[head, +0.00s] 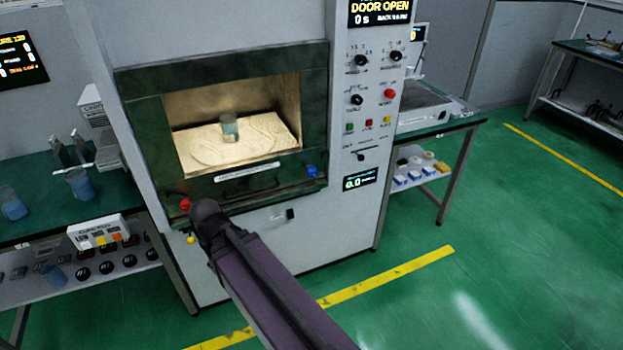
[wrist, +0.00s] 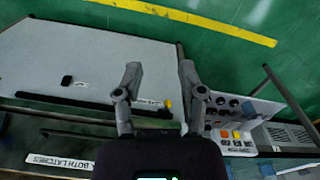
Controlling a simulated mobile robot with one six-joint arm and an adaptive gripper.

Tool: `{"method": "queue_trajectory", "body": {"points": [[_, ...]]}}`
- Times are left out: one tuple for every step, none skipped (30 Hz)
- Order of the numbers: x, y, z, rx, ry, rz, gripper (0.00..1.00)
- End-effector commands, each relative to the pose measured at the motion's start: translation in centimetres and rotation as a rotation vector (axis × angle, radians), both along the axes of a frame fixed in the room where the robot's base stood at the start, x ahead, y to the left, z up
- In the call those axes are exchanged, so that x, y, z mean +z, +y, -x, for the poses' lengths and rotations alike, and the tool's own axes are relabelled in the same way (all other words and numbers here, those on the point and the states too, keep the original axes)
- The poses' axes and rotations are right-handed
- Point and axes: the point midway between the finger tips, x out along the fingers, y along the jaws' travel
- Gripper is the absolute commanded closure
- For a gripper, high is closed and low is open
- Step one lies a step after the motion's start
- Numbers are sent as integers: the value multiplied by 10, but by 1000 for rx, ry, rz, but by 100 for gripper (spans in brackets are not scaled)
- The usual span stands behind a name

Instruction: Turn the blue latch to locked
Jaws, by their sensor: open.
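The blue latch (head: 312,171) sits at the lower right corner of the dark green frame (head: 222,83) of the chamber. How far it is turned is too small to tell. The red latch (head: 185,204) is at the lower left corner, close to the end of my arm. In the wrist view my gripper (wrist: 160,72) is open and empty, with its two fingers apart in front of the white lower panel (wrist: 70,50). In the head view my arm hides the gripper. The blue latch does not show in the wrist view.
A beaker (head: 230,128) stands in the lit chamber. The display (head: 380,12) reads DOOR OPEN. A yellow knob (head: 190,239) and a black knob (head: 290,214) are below the frame. A green bench (head: 108,190) stands left; a side table (head: 432,128) stands right. Floor at right is clear.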

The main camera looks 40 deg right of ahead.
Motion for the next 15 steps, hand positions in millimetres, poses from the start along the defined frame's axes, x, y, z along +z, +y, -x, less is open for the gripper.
{"method": "queue_trajectory", "body": {"points": [[-5,-3,-2,-3,-5,11,80],[-7,-6,-4,-5,-9,21,89],[-11,-11,-6,-8,-16,36,100],[-14,-14,-8,-11,-21,50,100],[-17,-19,-10,-14,-28,67,100],[-22,-26,-13,-18,-39,91,100],[-26,-32,-16,-22,-48,111,100],[-30,-38,-19,-25,-56,134,100],[-36,-48,-23,-30,-70,167,100],[-40,-55,-26,-34,-80,194,100],[-44,-63,-30,-37,-91,221,100],[-49,-73,-34,-40,-106,259,100],[-53,-81,-37,-42,-117,288,100],[-56,-89,-41,-44,-129,318,100],[-61,-100,-45,-47,-142,358,100]]}}
